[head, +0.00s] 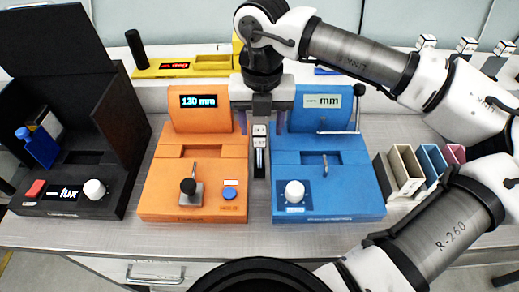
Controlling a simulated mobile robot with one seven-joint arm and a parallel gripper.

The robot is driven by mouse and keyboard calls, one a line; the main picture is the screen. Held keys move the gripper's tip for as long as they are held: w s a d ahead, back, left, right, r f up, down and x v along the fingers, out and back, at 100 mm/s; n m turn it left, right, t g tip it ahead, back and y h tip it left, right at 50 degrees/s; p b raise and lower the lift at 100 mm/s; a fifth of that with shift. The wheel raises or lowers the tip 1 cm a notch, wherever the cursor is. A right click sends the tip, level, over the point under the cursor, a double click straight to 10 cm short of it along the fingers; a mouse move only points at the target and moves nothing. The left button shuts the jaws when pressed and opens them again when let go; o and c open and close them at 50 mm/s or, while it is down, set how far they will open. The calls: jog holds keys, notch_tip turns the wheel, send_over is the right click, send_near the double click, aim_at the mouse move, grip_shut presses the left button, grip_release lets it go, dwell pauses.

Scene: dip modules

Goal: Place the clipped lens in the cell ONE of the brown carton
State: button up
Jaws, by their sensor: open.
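My gripper (262,122) points down over the narrow gap between the orange module and the blue module, its fingers apart. I cannot make out anything held between them. I cannot single out a clipped lens; small parts around the gripper are too small to tell. No brown carton with marked cells can be made out. A beige open-topped holder (405,168) stands at the right, beside the blue module.
A black lux box (75,185) stands left. Blue and pink holders (432,160) stand right. A yellow device (190,66) is behind. The front bench strip is clear.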

aim_at(259, 140)
jog(key=shift+w+a+f+p, duration=0.15)
jog(key=shift+f+p, duration=0.35)
jog(key=shift+f, duration=0.9)
jog(key=shift+a+f+p, duration=0.1)
jog(key=shift+f+p, duration=0.4)
jog(key=shift+f, duration=0.85)
grip_shut()
jog(key=shift+r, duration=0.2)
notch_tip(259, 140, up, 20)
jog(key=b, duration=0.3)
jog(key=shift+f, duration=0.15)
